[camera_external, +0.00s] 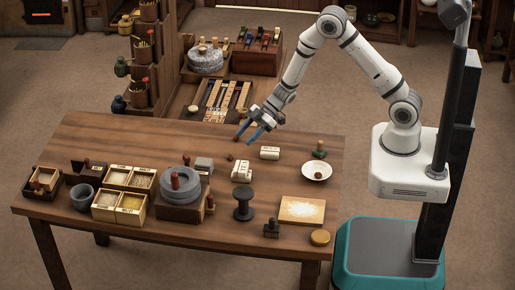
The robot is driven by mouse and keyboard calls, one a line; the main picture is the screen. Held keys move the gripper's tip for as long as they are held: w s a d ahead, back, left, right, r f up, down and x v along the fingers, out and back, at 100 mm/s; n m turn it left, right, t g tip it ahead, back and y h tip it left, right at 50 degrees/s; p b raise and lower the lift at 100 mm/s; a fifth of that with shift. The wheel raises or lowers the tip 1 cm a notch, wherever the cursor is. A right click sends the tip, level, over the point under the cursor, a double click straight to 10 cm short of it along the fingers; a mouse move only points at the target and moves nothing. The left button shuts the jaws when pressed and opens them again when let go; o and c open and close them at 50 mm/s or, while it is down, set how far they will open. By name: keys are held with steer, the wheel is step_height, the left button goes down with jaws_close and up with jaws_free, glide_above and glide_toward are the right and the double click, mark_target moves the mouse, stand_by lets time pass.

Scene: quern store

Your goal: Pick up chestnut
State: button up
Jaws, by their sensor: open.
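A small, round, reddish-brown thing (230,156), which looks like the chestnut, lies on the wooden table (140,135) near its back middle. It is only a few pixels wide, so I cannot be sure of it. My gripper (247,133) is above the table's back part, just up and to the right of it in the picture. A white dish (317,171) at the right holds a small dark reddish thing that I cannot identify.
White labelled blocks (270,153) and (241,172) stand close by. A grey stone quern (180,192), compartment boxes (119,208), a dark spool (243,204) and a powdered board (302,210) fill the front. The back left tabletop is clear. Shelves stand behind.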

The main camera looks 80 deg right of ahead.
mark_target(231, 155)
steer(key=x, duration=0.7)
steer(key=shift+a+f, duration=0.35)
steer(key=shift+f, duration=0.05)
steer(key=shift+c, duration=0.2)
steer(key=c, duration=1)
